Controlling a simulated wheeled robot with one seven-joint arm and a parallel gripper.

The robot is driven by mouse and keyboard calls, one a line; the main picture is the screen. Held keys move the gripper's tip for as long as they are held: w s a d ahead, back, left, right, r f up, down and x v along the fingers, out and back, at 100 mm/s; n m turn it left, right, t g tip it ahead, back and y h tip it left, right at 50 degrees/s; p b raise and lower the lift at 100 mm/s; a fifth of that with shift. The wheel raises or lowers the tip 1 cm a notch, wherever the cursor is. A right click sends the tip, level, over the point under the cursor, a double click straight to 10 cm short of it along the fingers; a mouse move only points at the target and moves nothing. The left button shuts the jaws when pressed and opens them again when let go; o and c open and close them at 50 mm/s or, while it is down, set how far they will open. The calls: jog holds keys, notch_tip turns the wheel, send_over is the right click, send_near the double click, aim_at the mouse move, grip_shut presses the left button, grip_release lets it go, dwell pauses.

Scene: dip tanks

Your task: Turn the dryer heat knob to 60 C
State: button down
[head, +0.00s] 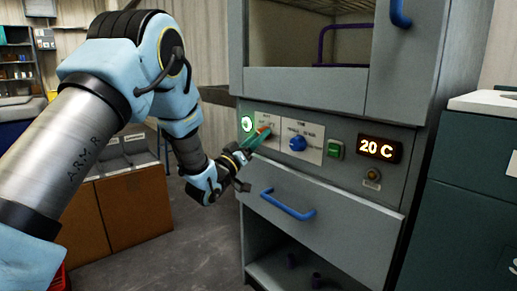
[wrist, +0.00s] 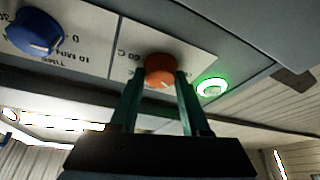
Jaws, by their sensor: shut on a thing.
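The dryer heat knob (wrist: 160,68) is an orange-red round knob on a white label plate marked with temperatures. In the head view the knob (head: 263,131) is partly hidden behind my fingers. My gripper (wrist: 160,90) has green fingers on both sides of the knob and is shut on it. In the head view my gripper (head: 254,141) reaches the dryer's panel from the left. The dryer's display (head: 380,148) reads 20 C. The exact setting the knob's pointer is at cannot be read.
A blue time knob (head: 297,143) sits right of the heat knob, with a green square button (head: 335,149) beyond it. A lit green round button (head: 247,124) is just left. A dark cabinet (head: 470,200) stands at right.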

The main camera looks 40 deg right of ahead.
jog(key=shift+w+r+n+g+y+b, duration=0.1)
jog(key=shift+n+g+y+b, duration=1.85)
jog(key=shift+n, duration=3.95)
jog(key=shift+w+r+n+g+y+b, duration=0.15)
jog(key=shift+n+g+y+b, duration=0.7)
jog(key=shift+n+b, duration=3.6)
jog(key=shift+w+r+n+g+y+b, duration=0.1)
jog(key=shift+n+g+y+b, duration=1.1)
jog(key=shift+n, duration=6.15)
jog(key=shift+c, duration=1.9)
grip_release()
